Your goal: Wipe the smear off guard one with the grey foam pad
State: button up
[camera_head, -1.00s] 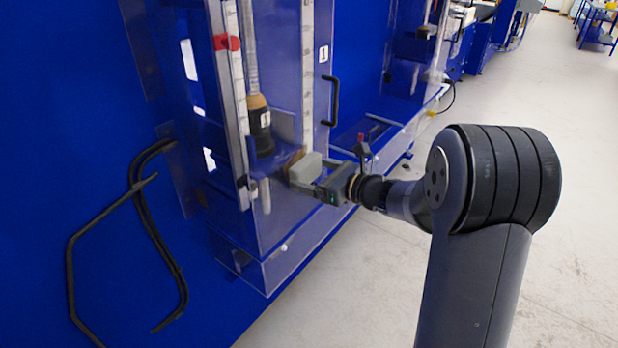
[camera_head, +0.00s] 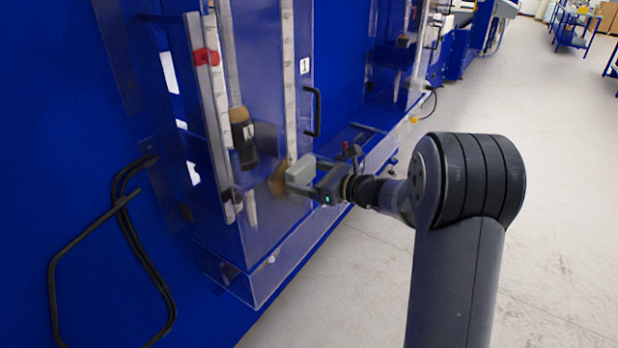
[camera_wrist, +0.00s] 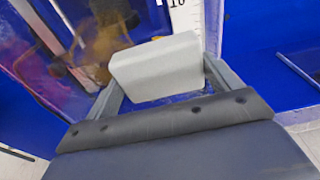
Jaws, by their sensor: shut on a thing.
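Guard one is the clear plastic guard (camera_head: 262,215) with a "1" label and a black handle, on the blue machine. A brown smear (camera_head: 278,181) shows low on its front face. In the wrist view the smear (camera_wrist: 106,44) is a blurry brown patch left of the pad. The grey foam pad (camera_head: 299,170) is a pale block, upright close to the guard, just right of the smear. It fills the middle of the wrist view (camera_wrist: 156,68). My gripper (camera_head: 308,179) is shut on the pad, one finger on each side. I cannot tell whether the pad touches the guard.
The black door handle (camera_head: 314,110) sticks out above the pad. A bent black rail (camera_head: 95,225) stands at left. Another clear guard (camera_head: 400,55) is further along the machine. The grey floor at right (camera_head: 560,200) is clear.

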aim_at(297, 173)
jog(key=shift+s+a+b, duration=0.9)
jog(key=shift+s+a, duration=0.7)
jog(key=shift+s, duration=0.15)
jog(key=shift+s+a+b, duration=0.6)
jog(key=shift+s+a, duration=0.35)
jog(key=shift+s, duration=0.3)
jog(key=shift+s+a+b, duration=0.55)
jog(key=shift+s+a, duration=0.35)
jog(key=shift+s, duration=0.35)
jog(key=shift+d+r+p, duration=0.15)
jog(key=shift+r+p, duration=1)
jog(key=shift+r, duration=0.35)
jog(key=shift+w+d+f+p, duration=0.1)
jog(key=shift+w+d+p, duration=0.1)
jog(key=shift+w+d, duration=0.65)
jog(key=shift+w+d+r+p, duration=0.1)
jog(key=shift+w+d+p, duration=0.15)
jog(key=shift+w+d, duration=0.65)
jog(key=shift+w+d+f+p, duration=0.15)
jog(key=shift+w+d, duration=0.35)
jog(key=shift+w, duration=0.65)
jog(key=shift+w+d+p, duration=0.25)
jog(key=shift+w+d, duration=0.25)
jog(key=shift+w, duration=0.2)
jog(key=shift+w+d+p, duration=0.25)
jog(key=shift+w+d, duration=0.2)
jog(key=shift+w, duration=0.25)
jog(key=shift+d, duration=0.1)
